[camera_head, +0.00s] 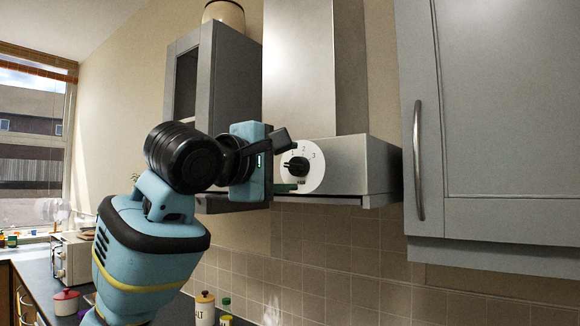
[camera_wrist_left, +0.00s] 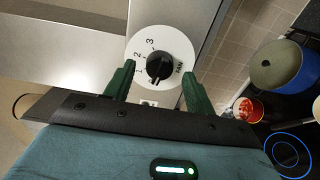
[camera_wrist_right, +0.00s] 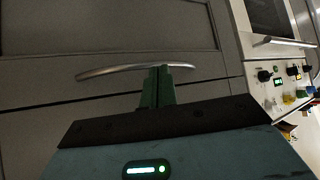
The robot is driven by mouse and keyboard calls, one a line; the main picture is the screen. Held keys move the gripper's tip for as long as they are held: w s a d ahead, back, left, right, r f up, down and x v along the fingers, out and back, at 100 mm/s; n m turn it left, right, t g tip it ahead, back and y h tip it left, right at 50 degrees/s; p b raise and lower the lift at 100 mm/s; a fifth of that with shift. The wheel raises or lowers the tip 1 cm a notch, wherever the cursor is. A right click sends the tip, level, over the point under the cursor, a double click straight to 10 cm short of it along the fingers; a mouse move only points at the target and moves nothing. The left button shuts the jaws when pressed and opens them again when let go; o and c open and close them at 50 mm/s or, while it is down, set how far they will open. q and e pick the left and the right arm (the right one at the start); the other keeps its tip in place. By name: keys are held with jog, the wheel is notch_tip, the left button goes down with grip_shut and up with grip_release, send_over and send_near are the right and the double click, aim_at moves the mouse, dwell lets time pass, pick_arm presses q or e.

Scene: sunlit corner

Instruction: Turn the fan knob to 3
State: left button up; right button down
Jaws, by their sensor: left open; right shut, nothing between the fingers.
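The fan knob (camera_head: 297,165) is black and sits on a round white dial plate (camera_head: 314,179) on the front of the range hood (camera_head: 350,160). The numbers 1, 2 and 3 are printed around it. In the left wrist view the knob (camera_wrist_left: 158,68) lies between the green fingers, with visible gaps on both sides. I cannot tell surely which mark it points at. My left gripper (camera_wrist_left: 157,66) is open in front of the dial. My right gripper (camera_wrist_right: 158,72) is shut and empty, near a metal cabinet handle (camera_wrist_right: 115,70); it is out of the head view.
A grey wall cabinet (camera_head: 505,110) with a long handle is right of the hood; a smaller open-fronted cabinet (camera_head: 217,85) is left. In the left wrist view a blue pot (camera_wrist_left: 280,68) and a red container (camera_wrist_left: 247,110) are below. A white jar (camera_head: 204,308) stands on the counter.

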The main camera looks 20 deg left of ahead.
pick_arm(q)
jog(key=shift+x, duration=0.8)
jog(key=shift+c, duration=0.4)
jog(key=c, duration=0.9)
